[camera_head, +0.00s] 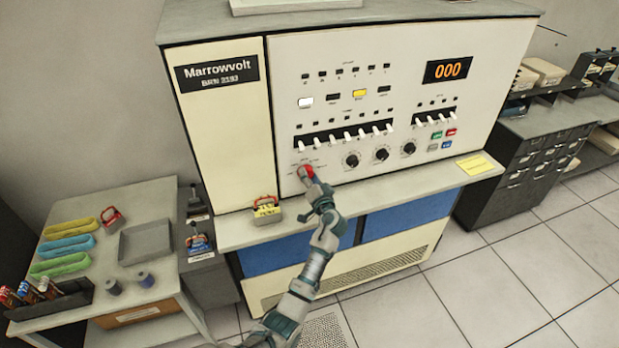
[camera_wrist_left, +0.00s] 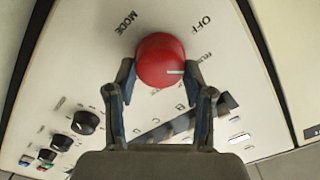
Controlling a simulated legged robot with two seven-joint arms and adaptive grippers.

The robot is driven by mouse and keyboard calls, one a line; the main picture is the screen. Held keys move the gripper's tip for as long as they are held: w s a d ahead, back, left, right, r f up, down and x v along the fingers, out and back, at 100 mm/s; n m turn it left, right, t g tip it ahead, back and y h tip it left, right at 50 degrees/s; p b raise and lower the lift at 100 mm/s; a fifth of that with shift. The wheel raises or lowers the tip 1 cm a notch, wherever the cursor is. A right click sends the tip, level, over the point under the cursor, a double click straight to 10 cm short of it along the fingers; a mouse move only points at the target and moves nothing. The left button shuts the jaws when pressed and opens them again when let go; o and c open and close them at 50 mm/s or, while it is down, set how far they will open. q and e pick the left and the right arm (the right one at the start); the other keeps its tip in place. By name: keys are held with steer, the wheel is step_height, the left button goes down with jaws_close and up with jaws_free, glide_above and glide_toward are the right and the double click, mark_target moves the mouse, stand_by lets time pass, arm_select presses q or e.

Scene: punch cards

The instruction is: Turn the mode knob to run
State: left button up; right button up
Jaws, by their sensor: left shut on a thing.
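The red mode knob (camera_head: 306,171) sits at the lower left of the cream front panel of the Marrowvolt cabinet, left of the black knobs. In the left wrist view the round red knob (camera_wrist_left: 161,58) has a white pointer line towards its right side. "MODE" and "OFF" are printed beside it; a smaller label to its right is partly unreadable. My left gripper (camera_head: 311,180) reaches up to the panel. In the wrist view its two fingers (camera_wrist_left: 162,82) are on either side of the knob, shut on it. My right gripper is not in view.
A shelf ledge (camera_head: 370,203) juts out below the panel, with a red-handled yellow item (camera_head: 266,207) and a yellow note (camera_head: 475,164) on it. White toggle switches (camera_head: 346,137) are above the black knobs (camera_head: 382,153). A side table (camera_head: 165,200) with trays stands left.

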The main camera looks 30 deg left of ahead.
arm_select(q)
steer(key=shift+w+r, duration=0.1)
steer(key=shift+r, duration=0.2)
steer(key=o, duration=1.2)
steer(key=shift+f, duration=0.1)
steer(key=shift+c, duration=0.2)
steer(key=shift+w+a+f, duration=0.1)
steer(key=shift+w+f, duration=0.1)
steer(key=shift+f, duration=0.05)
steer(key=shift+s, duration=0.15)
steer(key=v, duration=1.2)
steer(key=shift+a+f, duration=0.1)
